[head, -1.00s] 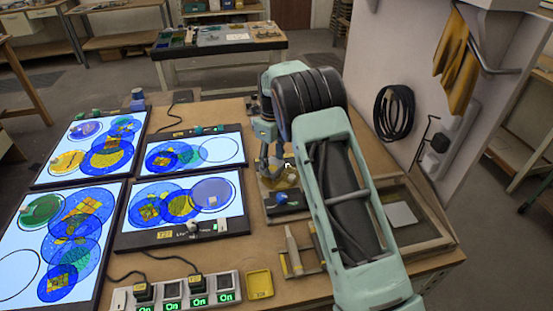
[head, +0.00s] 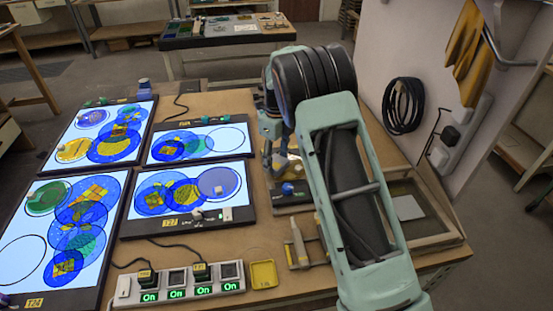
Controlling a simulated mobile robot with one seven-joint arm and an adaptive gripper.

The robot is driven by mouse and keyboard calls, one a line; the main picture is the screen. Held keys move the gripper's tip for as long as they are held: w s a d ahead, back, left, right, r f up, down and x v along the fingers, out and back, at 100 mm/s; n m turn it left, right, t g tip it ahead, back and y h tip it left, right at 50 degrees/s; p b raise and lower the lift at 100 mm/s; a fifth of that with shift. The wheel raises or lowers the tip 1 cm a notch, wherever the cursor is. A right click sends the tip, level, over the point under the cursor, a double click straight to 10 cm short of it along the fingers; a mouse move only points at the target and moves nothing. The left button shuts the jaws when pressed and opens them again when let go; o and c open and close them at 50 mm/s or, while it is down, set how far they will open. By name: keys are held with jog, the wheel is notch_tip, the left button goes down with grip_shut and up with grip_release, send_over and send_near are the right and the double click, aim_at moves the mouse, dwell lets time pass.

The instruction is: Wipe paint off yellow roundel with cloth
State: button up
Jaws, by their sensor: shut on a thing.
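My gripper (head: 278,168) points down over the right part of the table, just right of the light panels. My own arm hides much of it. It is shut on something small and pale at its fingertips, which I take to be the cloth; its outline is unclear. A yellowish round patch (head: 294,169) shows under and beside the fingers, partly hidden, and I cannot tell whether the fingers touch it. Another yellow roundel (head: 72,152) lies on the far left light panel (head: 50,165), with a small pale block on it.
Other lit panels with blue, green and purple roundels fill the left side. A power strip (head: 180,286) and yellow dish (head: 262,274) are in front. A blue-topped item (head: 288,189) and brush-like tools (head: 298,240) lie near my gripper. A framed tray (head: 440,236) is at right.

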jog(key=shift+f, duration=0.1)
dwell(0.4)
jog(key=shift+f, duration=0.15)
jog(key=shift+f, duration=0.25)
dwell(0.5)
